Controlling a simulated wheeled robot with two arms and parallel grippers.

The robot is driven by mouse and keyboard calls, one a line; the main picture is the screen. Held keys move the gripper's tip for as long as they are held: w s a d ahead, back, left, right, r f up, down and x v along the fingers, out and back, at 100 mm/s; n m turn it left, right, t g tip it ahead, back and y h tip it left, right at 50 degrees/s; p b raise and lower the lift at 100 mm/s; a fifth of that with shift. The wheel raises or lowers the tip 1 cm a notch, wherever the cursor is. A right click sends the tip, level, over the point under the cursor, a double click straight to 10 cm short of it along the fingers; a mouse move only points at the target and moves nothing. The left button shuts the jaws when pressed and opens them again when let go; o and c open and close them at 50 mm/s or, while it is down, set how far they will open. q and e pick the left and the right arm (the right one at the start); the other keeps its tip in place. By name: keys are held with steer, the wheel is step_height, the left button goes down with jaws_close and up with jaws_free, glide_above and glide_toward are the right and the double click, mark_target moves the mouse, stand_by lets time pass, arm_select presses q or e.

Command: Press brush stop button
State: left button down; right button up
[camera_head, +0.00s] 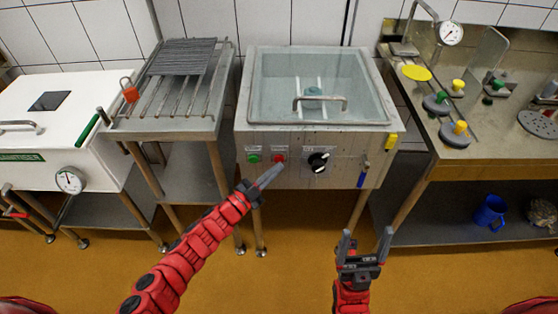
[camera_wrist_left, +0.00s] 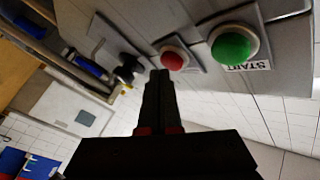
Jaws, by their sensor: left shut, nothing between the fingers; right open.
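The red button (camera_head: 279,158) sits on the front panel of the metal sink unit (camera_head: 355,142). A green button (camera_head: 254,158) is to its left and a black knob (camera_head: 318,162) to its right. My left gripper (camera_head: 270,175) is shut and empty, its tip just below the red button in the head view. In the left wrist view, the closed fingers (camera_wrist_left: 160,85) point at the red button (camera_wrist_left: 174,58), with the green button (camera_wrist_left: 232,46) marked START beside it. I cannot tell if the tip touches. My right gripper (camera_head: 366,245) is open and empty, low in front of the unit.
A rack table (camera_head: 205,125) with metal bars and a red padlock (camera_head: 130,92) stands left of the unit. A white chest (camera_head: 50,110) is further left.

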arm_select(q)
steer(key=shift+w+b, duration=0.45)
steer(key=shift+w, duration=0.05)
stand_by(0.3)
steer(key=shift+s, duration=0.15)
steer(key=shift+s+p, duration=0.45)
steer(key=shift+s, duration=0.35)
steer(key=shift+s+p, duration=0.9)
steer(key=shift+s, duration=1.6)
